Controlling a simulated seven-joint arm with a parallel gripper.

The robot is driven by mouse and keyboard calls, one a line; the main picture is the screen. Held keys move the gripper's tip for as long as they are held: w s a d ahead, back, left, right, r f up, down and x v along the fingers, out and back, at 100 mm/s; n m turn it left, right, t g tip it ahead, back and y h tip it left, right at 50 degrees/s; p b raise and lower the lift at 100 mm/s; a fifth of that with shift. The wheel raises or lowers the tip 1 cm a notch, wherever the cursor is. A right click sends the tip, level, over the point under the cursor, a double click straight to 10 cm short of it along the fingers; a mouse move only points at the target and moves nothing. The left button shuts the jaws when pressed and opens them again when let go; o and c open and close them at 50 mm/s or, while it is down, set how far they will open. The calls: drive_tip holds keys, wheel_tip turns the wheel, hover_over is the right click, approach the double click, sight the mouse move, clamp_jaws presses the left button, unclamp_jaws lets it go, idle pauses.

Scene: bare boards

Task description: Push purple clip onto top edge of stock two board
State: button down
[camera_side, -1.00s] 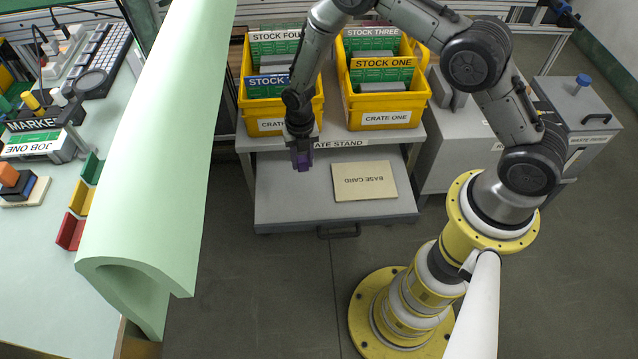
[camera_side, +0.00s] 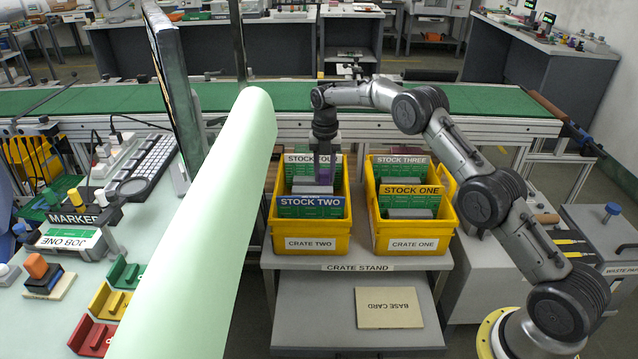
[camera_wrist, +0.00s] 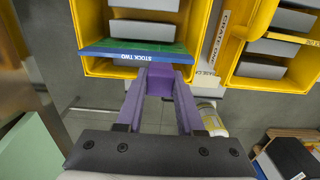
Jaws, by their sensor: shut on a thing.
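The purple clip (camera_side: 325,176) is in my gripper (camera_side: 325,168), over crate two. In the wrist view the clip (camera_wrist: 160,80) sits between the two fingertips of my gripper (camera_wrist: 160,92), which is shut on it. The stock two board (camera_side: 311,207) stands upright at the front of crate two (camera_side: 311,243), with a blue label strip along its top. In the side view the clip shows a little above that board's top edge. In the wrist view it overlaps the edge of the stock two board (camera_wrist: 125,52); I cannot tell whether they touch.
The stock four board (camera_side: 302,160) stands behind in crate two. Crate one (camera_side: 413,243) is close on the right, with the stock one (camera_side: 411,191) and stock three (camera_side: 402,161) boards. A large pale green curved sheet (camera_side: 215,225) rises on the left.

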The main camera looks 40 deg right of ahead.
sight(326, 198)
idle(0.3)
drive_tip(key=shift+f, duration=3.2)
drive_tip(key=shift+s+a+f, duration=0.2)
drive_tip(key=shift+s+f, duration=0.05)
drive_tip(key=shift+f, duration=0.45)
drive_tip(key=shift+c, duration=2.2)
unclamp_jaws()
drive_tip(key=shift+d, duration=0.2)
drive_tip(key=shift+r, duration=0.5)
drive_tip(key=r, duration=1.5)
drive_tip(key=shift+w, duration=0.4)
